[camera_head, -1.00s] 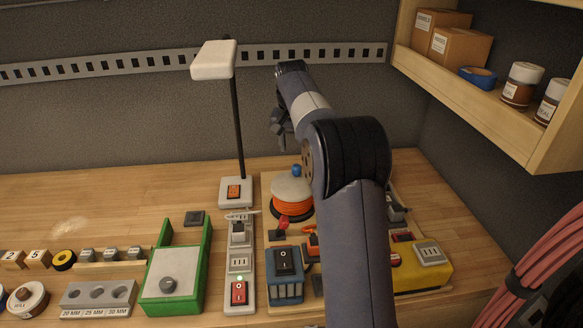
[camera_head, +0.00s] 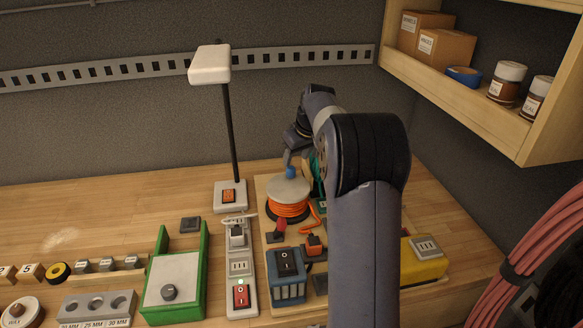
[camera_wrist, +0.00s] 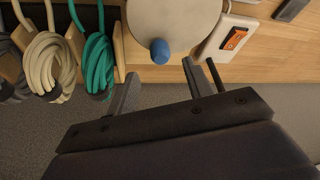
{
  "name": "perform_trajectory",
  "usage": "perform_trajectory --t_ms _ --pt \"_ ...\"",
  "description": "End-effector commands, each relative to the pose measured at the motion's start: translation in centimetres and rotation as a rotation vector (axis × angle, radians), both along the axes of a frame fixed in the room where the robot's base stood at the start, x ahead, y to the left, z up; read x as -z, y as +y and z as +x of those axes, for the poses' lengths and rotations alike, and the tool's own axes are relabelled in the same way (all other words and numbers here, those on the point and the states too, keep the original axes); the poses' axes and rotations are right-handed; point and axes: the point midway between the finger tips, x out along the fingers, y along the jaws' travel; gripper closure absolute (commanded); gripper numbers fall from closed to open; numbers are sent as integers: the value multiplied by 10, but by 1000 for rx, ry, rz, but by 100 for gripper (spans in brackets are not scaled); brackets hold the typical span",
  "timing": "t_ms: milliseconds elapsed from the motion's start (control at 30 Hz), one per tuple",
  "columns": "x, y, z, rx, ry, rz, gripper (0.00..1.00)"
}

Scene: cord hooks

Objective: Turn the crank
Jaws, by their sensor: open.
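The cord reel has a pale round disc on top (camera_head: 288,190) with orange cord (camera_head: 288,209) wound below it. A blue crank knob (camera_head: 291,172) stands at the disc's far edge. In the wrist view the disc (camera_wrist: 178,18) fills the top middle, and the blue knob (camera_wrist: 160,52) sits near its edge. My gripper (camera_wrist: 159,72) is open and empty, one finger to each side of the knob's line, with the knob just beyond the fingertips. In the head view my gripper (camera_head: 289,157) is just above and behind the knob; my arm partly hides it.
Grey, cream (camera_wrist: 48,62) and teal (camera_wrist: 97,60) cord hanks hang beside the reel in the wrist view. A lamp (camera_head: 231,196) stands left of the reel. A power strip (camera_head: 239,266), a blue switch box (camera_head: 287,275) and a green-sided box (camera_head: 174,280) stand in front.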

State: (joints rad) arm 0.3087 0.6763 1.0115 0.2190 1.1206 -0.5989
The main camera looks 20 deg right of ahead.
Motion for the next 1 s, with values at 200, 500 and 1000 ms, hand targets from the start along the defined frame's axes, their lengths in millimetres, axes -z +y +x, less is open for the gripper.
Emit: perform_trajectory --t_ms 200,500,1000 --pt "37 4 15 -1 3 1 51" --pt "60 6 24 1 1 0 51" --pt "60 6 24 1 0 0 72"
